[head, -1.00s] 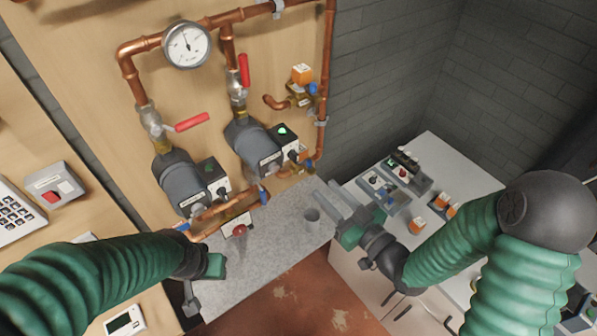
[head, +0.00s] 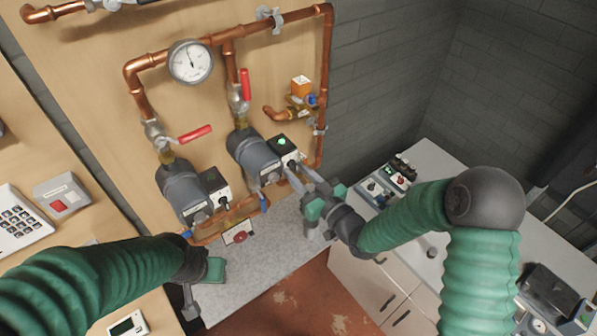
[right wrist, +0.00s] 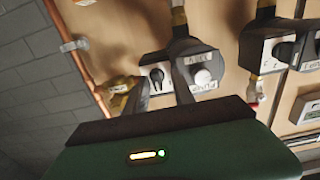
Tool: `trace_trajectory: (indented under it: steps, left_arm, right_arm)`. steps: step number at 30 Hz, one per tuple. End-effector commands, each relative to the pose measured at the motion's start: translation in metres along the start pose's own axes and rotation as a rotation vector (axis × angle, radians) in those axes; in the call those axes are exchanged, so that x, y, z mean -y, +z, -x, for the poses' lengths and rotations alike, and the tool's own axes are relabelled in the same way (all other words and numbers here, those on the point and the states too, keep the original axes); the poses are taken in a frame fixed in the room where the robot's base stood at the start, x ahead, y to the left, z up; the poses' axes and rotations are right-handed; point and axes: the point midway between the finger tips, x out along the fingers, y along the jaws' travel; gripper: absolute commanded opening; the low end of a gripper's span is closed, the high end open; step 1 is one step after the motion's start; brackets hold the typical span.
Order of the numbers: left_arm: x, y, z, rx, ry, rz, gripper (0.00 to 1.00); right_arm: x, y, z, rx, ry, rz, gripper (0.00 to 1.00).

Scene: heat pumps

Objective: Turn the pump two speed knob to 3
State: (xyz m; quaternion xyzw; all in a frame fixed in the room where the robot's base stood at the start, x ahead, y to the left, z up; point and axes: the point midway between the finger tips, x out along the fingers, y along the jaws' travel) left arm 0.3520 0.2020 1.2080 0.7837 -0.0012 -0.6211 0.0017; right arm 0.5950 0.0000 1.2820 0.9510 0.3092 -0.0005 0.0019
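Two grey pumps hang on the wooden board. The right-hand pump (head: 254,152) has a control box with a lit green light (head: 282,142); I take it as pump two, but its label is not readable. Its black speed knob (right wrist: 157,76) sits on a white face in the right wrist view. My right gripper (head: 285,168) is open, fingers pointing at this box. In the right wrist view its fingers (right wrist: 163,88) are on either side of the knob, with contact not clear. The dial numbers are too blurred to read. My left gripper (head: 203,283) hangs low at left, away from the pumps.
The left-hand pump (head: 182,190) has its own box close by. Red valve levers (head: 195,134), copper pipes (head: 140,95) and a gauge (head: 190,62) are above. A grey ledge (head: 232,285) lies below. A white-topped cabinet (head: 425,170) stands to the right.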

Motion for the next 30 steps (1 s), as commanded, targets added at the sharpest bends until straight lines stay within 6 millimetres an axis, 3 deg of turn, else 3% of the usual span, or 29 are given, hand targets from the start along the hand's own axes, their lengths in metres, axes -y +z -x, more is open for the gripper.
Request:
trace_trajectory:
  steps: [1, 6, 20, 30]
  left_arm:
    - [-0.0001, 0.0000, 0.0000, 0.000, 0.000, 0.000, 0.36]
    - [-0.0001, 0.0000, 0.0000, 0.000, 0.000, 0.000, 0.36]
    - [-0.0001, 0.0003, -0.0014, 0.000, 0.000, 0.000, 0.36]
    - [-0.0001, 0.0022, -0.0094, 0.000, 0.000, 0.000, 0.36]
  right_arm:
    - [-0.0007, 0.0002, 0.0001, 0.000, 0.001, 0.000, 0.22]
    - [-0.0013, 0.0006, 0.0000, 0.001, 0.001, -0.001, 0.00]
    - [-0.0016, 0.0019, 0.0001, 0.003, 0.002, -0.020, 0.00]
    - [-0.0018, 0.0033, 0.0002, 0.003, 0.003, -0.200, 0.00]
